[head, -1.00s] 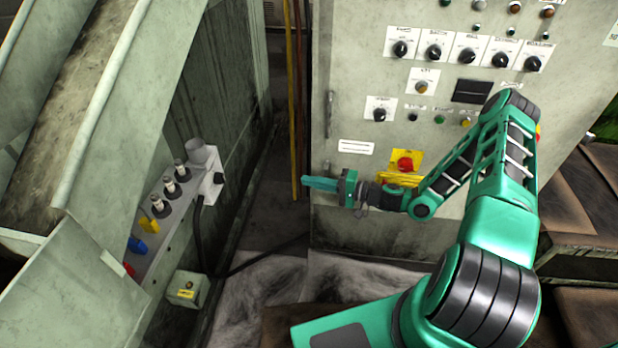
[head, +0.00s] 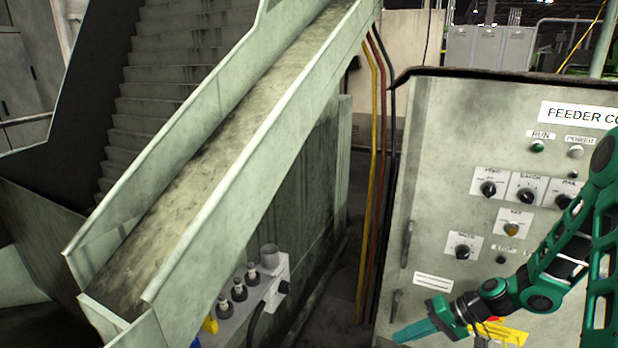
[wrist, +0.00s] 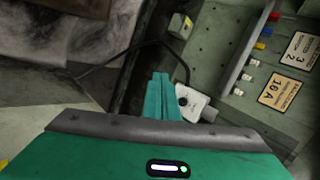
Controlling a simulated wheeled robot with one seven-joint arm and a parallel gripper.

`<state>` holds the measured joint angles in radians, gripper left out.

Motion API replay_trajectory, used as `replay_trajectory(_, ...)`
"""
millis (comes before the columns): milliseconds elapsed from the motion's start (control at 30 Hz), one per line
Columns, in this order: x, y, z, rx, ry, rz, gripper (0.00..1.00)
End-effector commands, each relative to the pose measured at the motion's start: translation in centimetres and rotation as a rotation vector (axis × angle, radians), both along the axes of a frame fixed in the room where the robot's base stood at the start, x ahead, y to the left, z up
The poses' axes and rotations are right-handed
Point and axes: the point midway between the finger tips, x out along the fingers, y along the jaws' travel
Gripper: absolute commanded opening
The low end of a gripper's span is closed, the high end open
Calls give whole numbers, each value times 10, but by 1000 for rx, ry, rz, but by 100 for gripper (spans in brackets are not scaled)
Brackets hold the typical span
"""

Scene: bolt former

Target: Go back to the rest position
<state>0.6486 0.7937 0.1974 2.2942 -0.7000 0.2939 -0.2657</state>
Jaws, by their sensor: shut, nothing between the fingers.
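My gripper (head: 415,330) is at the lower right of the head view, in front of the lower part of the grey feeder control cabinet (head: 440,180). Its teal fingers are shut with nothing between them and point left. In the wrist view the fingers (wrist: 160,95) lie together, with the floor and the side box beyond them. The arm reaches in from the right edge of the head view. Part of the cabinet's lower front is hidden behind my gripper and arm.
A sloping metal chute (head: 215,165) fills the left and middle. A connector box (head: 262,295) with several plugs sits below it. Yellow and red pipes (head: 369,200) rise between chute and cabinet. A small box (wrist: 180,25) shows in the wrist view.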

Motion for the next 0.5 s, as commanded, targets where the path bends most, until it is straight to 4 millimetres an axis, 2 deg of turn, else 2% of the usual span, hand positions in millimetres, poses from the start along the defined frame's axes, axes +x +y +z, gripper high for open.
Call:
replay_trajectory(267, -36, -46, 40, -261, 80, 57, 0)
replay_trajectory(500, -70, -85, 86, -457, 146, 40, 0)
